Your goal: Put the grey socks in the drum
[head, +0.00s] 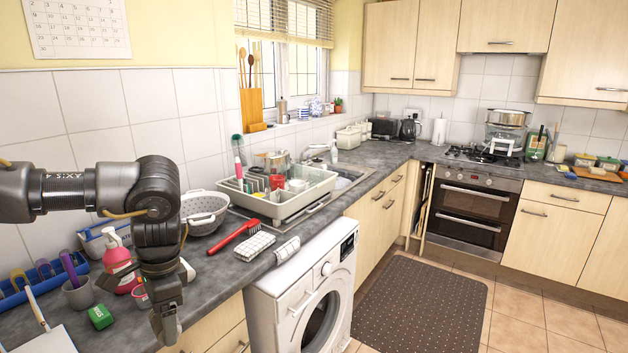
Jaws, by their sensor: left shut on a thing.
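My left gripper (166,322) points down over the near left counter, in front of the red-pink soap bottle. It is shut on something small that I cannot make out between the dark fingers. The washing machine (275,316) stands under the counter to the right of the gripper. Its round dark door (322,325) faces right, and the inside of the drum cannot be seen clearly. A grey-white folded cloth item (288,250) lies at the counter edge above the machine; I cannot tell whether it is the grey socks. My right gripper is not in view.
A checked cloth (255,243), a red brush (232,238), a colander (205,212) and a white dish rack (280,200) are on the counter. The floor before the washing machine is clear, with a dark mat (425,310).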

